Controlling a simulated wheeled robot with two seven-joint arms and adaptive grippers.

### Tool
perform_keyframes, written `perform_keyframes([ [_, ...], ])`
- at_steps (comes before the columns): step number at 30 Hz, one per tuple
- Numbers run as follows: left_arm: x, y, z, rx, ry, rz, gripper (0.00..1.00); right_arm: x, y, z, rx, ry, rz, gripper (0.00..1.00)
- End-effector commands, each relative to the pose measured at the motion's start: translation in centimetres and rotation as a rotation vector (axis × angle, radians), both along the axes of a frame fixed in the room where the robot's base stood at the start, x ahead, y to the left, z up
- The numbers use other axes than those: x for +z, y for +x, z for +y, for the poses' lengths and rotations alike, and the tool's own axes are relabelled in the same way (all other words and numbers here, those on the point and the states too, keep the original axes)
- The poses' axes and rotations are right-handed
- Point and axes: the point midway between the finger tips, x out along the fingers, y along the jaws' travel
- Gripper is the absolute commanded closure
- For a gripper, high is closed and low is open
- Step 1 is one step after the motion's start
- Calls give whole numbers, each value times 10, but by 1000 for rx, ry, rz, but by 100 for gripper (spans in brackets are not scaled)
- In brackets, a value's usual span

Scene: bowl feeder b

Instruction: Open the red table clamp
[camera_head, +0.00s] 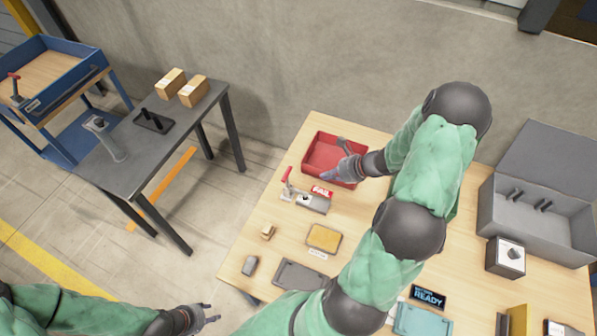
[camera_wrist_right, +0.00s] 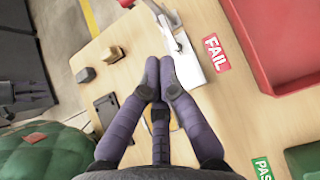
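The red table clamp (camera_head: 288,182) is on the wooden table, left of the red tray. Its red handle stands roughly upright beside a grey metal plate, which also shows in the right wrist view (camera_wrist_right: 190,58). My right gripper (camera_head: 329,177) is over the red tray's near left part in the head view, to the right of the clamp and apart from it. In the right wrist view its fingertips (camera_wrist_right: 158,68) are drawn together with nothing visible between them. My left gripper (camera_head: 210,314) is low at the left, off the table and far from the clamp; its finger gap is unclear.
The red tray (camera_head: 309,160) and a red FAIL label (camera_head: 321,191) are close to the clamp. A yellow-topped item (camera_head: 324,237) and small blocks (camera_head: 268,232) lie nearer. A grey open box (camera_head: 537,217) is at right. Another red-handled clamp (camera_head: 15,85) is on the blue cart.

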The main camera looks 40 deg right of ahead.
Motion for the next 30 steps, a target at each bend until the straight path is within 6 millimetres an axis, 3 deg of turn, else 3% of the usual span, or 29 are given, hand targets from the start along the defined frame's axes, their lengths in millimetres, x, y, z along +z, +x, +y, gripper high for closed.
perform_keyframes([
  [11, -8, 0, 0, 0, 0, 0, 60, -15, 11, 7, 4, 0, 0, 100],
  [25, -42, 0, 0, 0, 0, 0, 60, -77, 64, 35, 6, 0, 1, 100],
  [30, -46, 0, 0, 0, 0, 0, 60, -73, 86, 45, 6, -2, 0, 100],
])
